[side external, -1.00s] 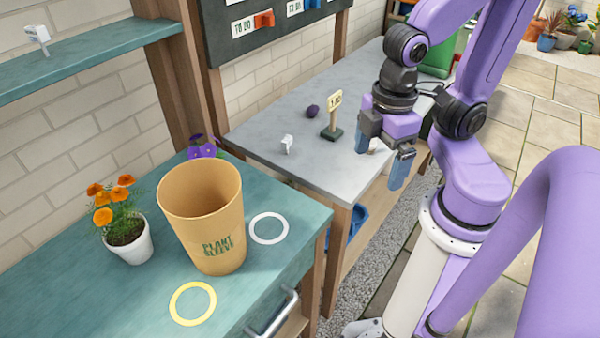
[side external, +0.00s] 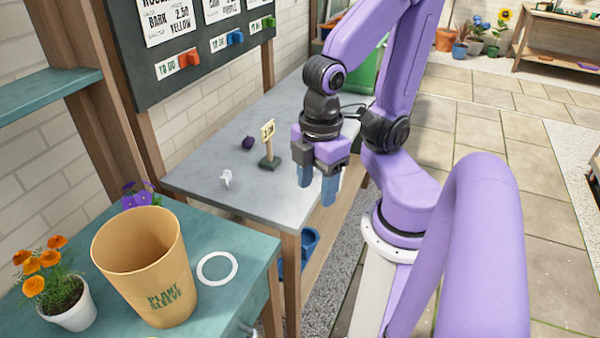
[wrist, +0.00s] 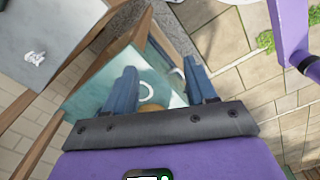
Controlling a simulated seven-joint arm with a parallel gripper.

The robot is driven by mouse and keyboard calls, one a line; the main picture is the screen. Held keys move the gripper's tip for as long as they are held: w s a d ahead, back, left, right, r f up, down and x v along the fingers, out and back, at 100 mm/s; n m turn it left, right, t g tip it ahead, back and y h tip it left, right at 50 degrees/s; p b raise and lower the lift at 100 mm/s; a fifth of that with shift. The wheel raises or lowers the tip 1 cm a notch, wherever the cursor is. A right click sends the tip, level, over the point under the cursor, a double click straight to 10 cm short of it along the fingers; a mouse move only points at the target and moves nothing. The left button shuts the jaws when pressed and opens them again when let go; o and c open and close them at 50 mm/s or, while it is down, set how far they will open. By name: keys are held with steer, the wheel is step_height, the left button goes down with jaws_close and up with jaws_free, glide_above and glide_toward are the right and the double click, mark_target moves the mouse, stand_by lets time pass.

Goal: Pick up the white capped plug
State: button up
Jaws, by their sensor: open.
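A small white piece, which looks like the white capped plug (side external: 226,179), lies on the grey table at its near end. It also shows at the upper left of the wrist view (wrist: 35,57). Its cap cannot be made out clearly. My gripper (side external: 317,192) is open and empty, with its blue fingers pointing down by the table's right edge. It is to the right of the white piece and apart from it. In the wrist view, nothing is between the fingers (wrist: 162,90) at close range.
On the grey table (side external: 205,183) stand a small sign (side external: 268,145) and a dark purple round thing (side external: 248,143). The teal bench (side external: 215,308) in front holds an orange "Plant Sleeve" pot (side external: 150,265), a white ring (side external: 217,268) and potted orange flowers (side external: 65,300).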

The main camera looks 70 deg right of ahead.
steer(key=w+d+f+g+h, duration=0.2)
steer(key=w+d+f+h, duration=0.8)
steer(key=w+d+h, duration=0.3)
steer(key=d+f+n+h, duration=0.1)
steer(key=d+f, duration=0.2)
steer(key=d, duration=0.1)
steer(key=w+d+f+n+t+h, duration=0.1)
steer(key=d+f+n+h, duration=0.1)
steer(key=d+f, duration=0.2)
steer(key=d+f+n+t+h, duration=0.1)
steer(key=d+f+n+h, duration=0.1)
steer(key=d+f, duration=0.2)
steer(key=shift+w+d, duration=0.3)
steer(key=shift+d, duration=0.5)
steer(key=shift+s+d+f+n, duration=0.15)
steer(key=shift+d+f+n, duration=0.2)
steer(key=shift+f+n, duration=0.05)
steer(key=shift+d, duration=2.45)
steer(key=shift+c, duration=0.3)
steer(key=c, duration=0.9)
